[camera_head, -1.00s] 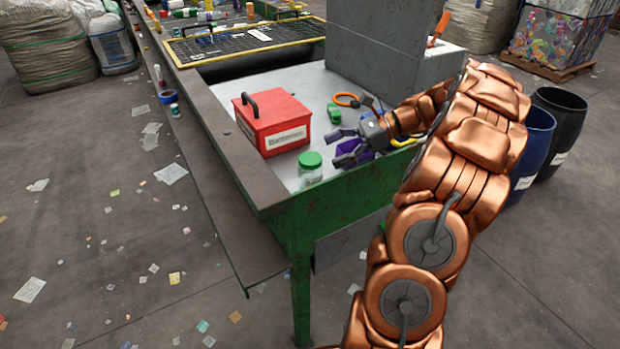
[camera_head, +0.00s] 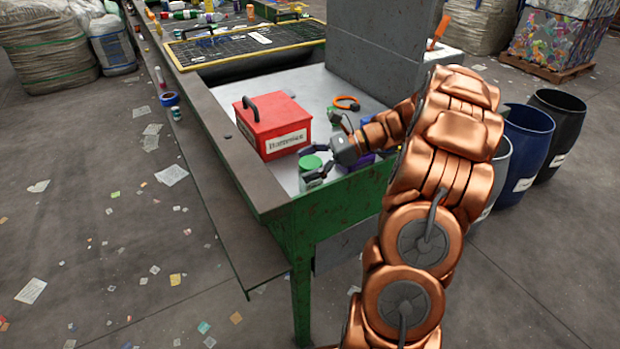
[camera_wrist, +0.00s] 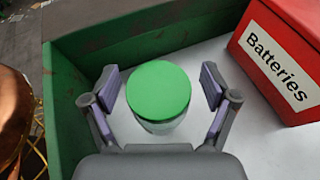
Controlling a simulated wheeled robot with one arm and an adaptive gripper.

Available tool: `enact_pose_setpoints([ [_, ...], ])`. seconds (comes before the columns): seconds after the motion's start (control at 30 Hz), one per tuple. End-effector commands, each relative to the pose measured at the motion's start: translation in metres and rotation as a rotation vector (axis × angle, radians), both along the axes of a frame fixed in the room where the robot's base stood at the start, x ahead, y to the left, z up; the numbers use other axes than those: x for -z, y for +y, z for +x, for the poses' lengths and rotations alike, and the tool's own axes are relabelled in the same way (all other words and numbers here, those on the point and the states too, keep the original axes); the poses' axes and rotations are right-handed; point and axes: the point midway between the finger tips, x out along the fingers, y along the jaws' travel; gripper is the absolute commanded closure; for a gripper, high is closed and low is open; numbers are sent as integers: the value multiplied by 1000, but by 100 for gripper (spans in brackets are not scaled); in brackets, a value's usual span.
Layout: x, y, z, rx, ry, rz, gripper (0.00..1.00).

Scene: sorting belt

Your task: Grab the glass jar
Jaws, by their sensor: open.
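The glass jar (camera_wrist: 159,127) has a green lid (camera_wrist: 158,89) and stands upright on the light worktop, near the table's front corner. My gripper (camera_wrist: 164,88) is open, with one finger on each side of the jar. In the wrist view, a gap shows between each finger and the lid.
A red box labelled Batteries (camera_head: 272,126) stands close behind the jar; it also shows in the wrist view (camera_wrist: 285,60). The green table wall (camera_wrist: 110,55) rises close by. An orange ring (camera_head: 347,103) lies farther back. A grey block (camera_head: 380,45) stands behind.

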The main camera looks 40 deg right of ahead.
Motion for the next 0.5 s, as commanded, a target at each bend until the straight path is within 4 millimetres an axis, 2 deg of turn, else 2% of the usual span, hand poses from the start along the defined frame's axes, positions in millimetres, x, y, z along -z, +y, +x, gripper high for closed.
enact_pose_setpoints([
  [0.13, 0, 0, 0, 1, 0, 0, 15],
  [0.5, 0, 0, 0, 1, 0, 0, 54],
])
